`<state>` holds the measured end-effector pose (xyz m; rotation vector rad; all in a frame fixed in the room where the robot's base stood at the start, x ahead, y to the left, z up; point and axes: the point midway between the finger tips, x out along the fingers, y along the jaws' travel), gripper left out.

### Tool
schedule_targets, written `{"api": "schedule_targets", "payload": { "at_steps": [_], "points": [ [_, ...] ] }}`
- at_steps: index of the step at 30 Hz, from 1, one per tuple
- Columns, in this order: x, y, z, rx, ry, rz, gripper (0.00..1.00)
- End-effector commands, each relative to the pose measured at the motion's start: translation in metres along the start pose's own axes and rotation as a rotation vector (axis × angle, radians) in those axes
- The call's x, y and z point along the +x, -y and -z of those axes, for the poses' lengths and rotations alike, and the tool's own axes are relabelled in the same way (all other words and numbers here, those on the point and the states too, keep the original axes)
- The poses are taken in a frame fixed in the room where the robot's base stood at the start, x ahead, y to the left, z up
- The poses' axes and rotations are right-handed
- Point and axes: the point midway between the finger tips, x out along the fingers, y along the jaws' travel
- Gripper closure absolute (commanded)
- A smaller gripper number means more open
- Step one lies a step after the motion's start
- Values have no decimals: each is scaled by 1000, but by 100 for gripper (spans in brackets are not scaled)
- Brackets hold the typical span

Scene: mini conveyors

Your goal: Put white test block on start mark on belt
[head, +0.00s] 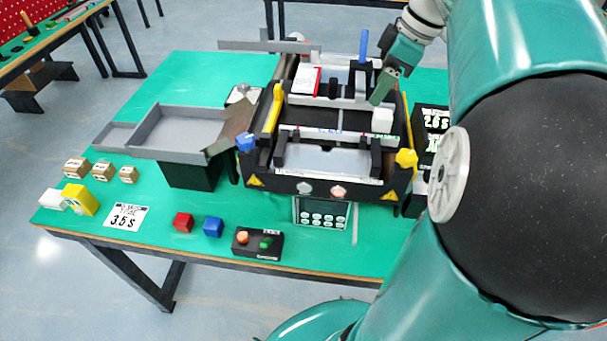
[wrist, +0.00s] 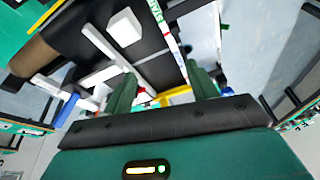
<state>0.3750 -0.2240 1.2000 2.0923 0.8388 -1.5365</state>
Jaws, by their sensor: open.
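A white block (head: 382,120) sits on the dark belt at the right side of the conveyor unit. It also shows in the wrist view (wrist: 124,27), on the black surface beside a pale strip with lettering (wrist: 155,12). The lettering is too small to read for certain as the start mark. My gripper (head: 383,86) is above the conveyor's back right, behind and above the block and apart from it. In the wrist view its two green fingers (wrist: 162,88) are spread with nothing held between them.
Another white block (head: 52,199) stands beside a yellow block (head: 80,199) at the table's left. Red (head: 183,222) and blue (head: 213,227) blocks and a button box (head: 257,244) lie in front. A grey tray (head: 175,130) stands left of the conveyor. The conveyor's side rails and crossbars surround the belt.

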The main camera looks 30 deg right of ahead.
Motion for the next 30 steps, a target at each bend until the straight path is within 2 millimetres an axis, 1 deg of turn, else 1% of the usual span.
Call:
{"api": "schedule_targets", "payload": {
  "at_steps": [1,3,5,6,8,9,12,15,18,20,23,30],
  "points": [
    [8,25,17,45,13,-24,42],
    [22,54,33,134,28,-64,42],
    [33,78,43,208,31,-102,42],
    [41,94,49,256,28,-128,42],
    [53,118,55,326,17,-166,42],
    [61,134,57,372,3,-193,42],
    [82,170,60,479,-44,-250,42],
    [100,198,58,571,-104,-288,42],
    [112,215,56,633,-152,-307,42],
    [116,220,55,656,-169,-312,42],
    [119,223,54,676,-180,-315,42],
    [119,222,54,678,-179,-314,42]
  ]
}}
